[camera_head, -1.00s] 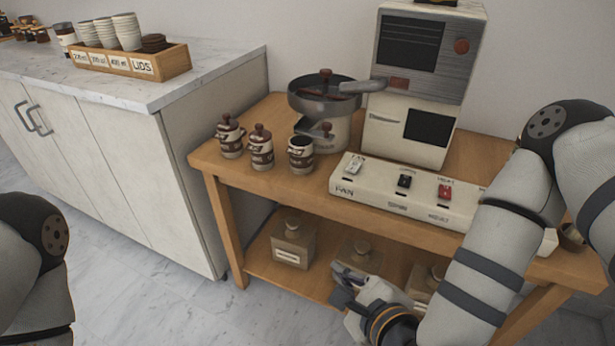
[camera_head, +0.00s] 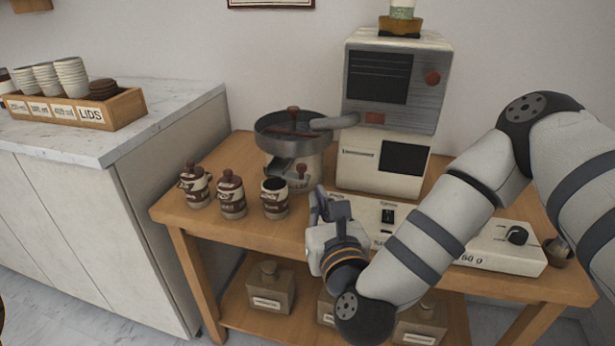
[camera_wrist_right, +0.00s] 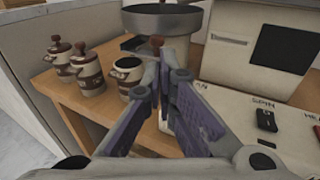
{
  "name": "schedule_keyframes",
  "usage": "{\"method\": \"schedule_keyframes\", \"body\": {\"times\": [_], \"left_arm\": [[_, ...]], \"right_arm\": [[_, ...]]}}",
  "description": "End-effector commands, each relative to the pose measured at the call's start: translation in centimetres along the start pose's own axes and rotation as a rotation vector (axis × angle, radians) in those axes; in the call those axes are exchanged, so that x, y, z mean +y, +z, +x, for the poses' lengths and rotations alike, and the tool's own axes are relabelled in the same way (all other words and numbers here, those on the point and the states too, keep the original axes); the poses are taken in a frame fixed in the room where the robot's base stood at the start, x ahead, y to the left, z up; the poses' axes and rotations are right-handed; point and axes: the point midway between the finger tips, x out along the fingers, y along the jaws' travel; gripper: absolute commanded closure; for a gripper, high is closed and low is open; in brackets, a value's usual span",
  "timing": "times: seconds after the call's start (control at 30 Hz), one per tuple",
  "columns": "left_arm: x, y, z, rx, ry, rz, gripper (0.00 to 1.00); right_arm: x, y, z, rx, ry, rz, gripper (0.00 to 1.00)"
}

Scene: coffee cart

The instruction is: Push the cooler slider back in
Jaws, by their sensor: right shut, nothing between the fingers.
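The cooler is a round dark metal pan (camera_head: 293,133) on a pale cylinder, standing on the wooden cart. Its slider (camera_head: 283,163) sticks out at the front below the pan, with a brown knob (camera_head: 302,170) on it. My right gripper (camera_head: 322,198) is shut and empty, in front and slightly right of the slider, apart from it in the picture. In the right wrist view the shut fingers (camera_wrist_right: 165,75) point toward the cooler; the knob (camera_wrist_right: 157,42) shows just beyond their tips, and they hide most of the slider. My left gripper is out of view.
Several brown-and-cream canisters (camera_head: 231,194) stand left of the gripper. A marble counter (camera_head: 160,115) is at the left.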

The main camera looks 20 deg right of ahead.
Motion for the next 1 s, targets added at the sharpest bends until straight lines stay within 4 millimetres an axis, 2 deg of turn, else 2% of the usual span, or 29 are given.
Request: {"method": "schedule_keyframes", "body": {"times": [0.2,0.4,0.6,0.9,1.0], "left_arm": [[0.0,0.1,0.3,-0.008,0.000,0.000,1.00],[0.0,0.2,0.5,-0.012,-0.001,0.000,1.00],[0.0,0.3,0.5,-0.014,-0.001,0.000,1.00],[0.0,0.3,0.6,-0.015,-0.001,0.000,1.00],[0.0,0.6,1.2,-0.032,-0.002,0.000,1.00]], "right_arm": [[0.0,-0.1,4.8,-0.001,-0.001,-0.003,1.00],[0.0,-0.1,8.2,0.001,0.001,-0.002,1.00],[0.0,-0.1,9.4,0.002,0.000,-0.001,1.00],[0.0,-0.1,9.6,0.003,0.000,-0.001,1.00],[-0.7,-0.4,10.6,0.006,-0.004,0.001,1.00]]}}
